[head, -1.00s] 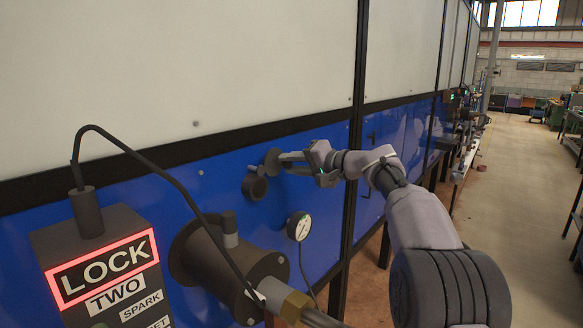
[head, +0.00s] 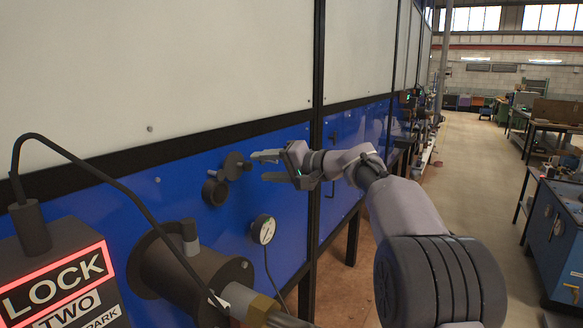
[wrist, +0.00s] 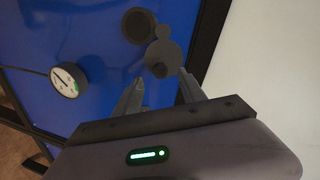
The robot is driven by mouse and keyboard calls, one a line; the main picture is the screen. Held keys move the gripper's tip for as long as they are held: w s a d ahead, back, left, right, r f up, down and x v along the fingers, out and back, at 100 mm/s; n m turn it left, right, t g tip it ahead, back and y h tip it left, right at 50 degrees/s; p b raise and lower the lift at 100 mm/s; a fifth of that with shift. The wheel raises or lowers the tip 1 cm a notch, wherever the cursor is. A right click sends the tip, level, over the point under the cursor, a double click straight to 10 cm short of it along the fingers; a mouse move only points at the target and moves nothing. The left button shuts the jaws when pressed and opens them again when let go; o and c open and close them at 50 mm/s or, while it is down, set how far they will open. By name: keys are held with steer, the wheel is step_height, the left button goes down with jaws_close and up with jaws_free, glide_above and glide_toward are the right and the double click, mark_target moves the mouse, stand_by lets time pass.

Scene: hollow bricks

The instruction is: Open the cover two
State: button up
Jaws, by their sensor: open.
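The cover (head: 233,166) is a dark round disc with a small knob, on the blue panel. It sits up and to the right of a short dark round port (head: 215,190), swung aside from it. The wrist view shows the cover (wrist: 167,50) overlapping only the edge of the port (wrist: 137,25), with a small round piece between them. My gripper (head: 259,166) is open and empty, just to the right of the cover. In the wrist view my gripper's fingers (wrist: 162,78) point at the knob from either side, apart from it.
A pressure gauge (head: 263,229) sits below right of the port. A large dark cylinder (head: 185,270) with a pipe and cable sticks out nearer me, by a box marked LOCK TWO (head: 65,280). The aisle (head: 465,200) at right is open floor; a blue cabinet (head: 560,235) stands beyond.

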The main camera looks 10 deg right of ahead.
steer(key=p+v, duration=0.1)
steer(key=v, duration=1.1)
steer(key=shift+s+d+r, duration=0.15)
steer(key=shift+s+d, duration=0.05)
steer(key=shift+s, duration=0.05)
steer(key=s+a+f+g+h, duration=0.2)
steer(key=s+a+f, duration=0.1)
steer(key=s, duration=0.6)
steer(key=s+a+f+g+h, duration=0.1)
steer(key=s+a+f+h, duration=0.15)
steer(key=s, duration=0.55)
steer(key=s+d+f+h, duration=0.1)
steer(key=s+f+h, duration=0.1)
steer(key=s+f, duration=0.6)
steer(key=s+d+f+g+h, duration=0.1)
steer(key=s+d+f+h, duration=0.1)
steer(key=s+f, duration=0.6)
steer(key=s+h, duration=0.1)
steer(key=s, duration=0.5)
steer(key=shift+d+m+h, duration=0.3)
steer(key=shift+m+h, duration=0.05)
steer(key=shift+m, duration=0.05)
